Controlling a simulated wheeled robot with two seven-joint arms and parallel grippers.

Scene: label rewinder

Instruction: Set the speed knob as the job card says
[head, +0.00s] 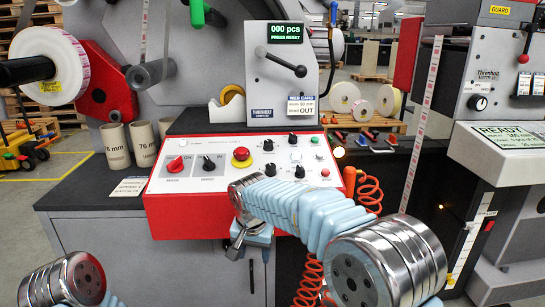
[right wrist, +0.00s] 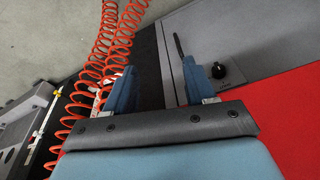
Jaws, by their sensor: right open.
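A card with a blue header (head: 301,105) hangs on the grey unit behind; only "OUT" reads clearly. My right gripper (head: 247,240) is in front of the panel's red face. In the right wrist view its two blue fingers (right wrist: 163,88) are apart with nothing between them. A black knob (right wrist: 232,73) on a grey surface lies just right of the right finger. My left gripper is out of view.
A red emergency button (head: 240,157) and a red switch (head: 175,165) are on the panel's left half. An orange coiled hose (head: 369,192) hangs right of the panel and also shows beside my right gripper (right wrist: 100,60). White cores (head: 115,146) stand at the left.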

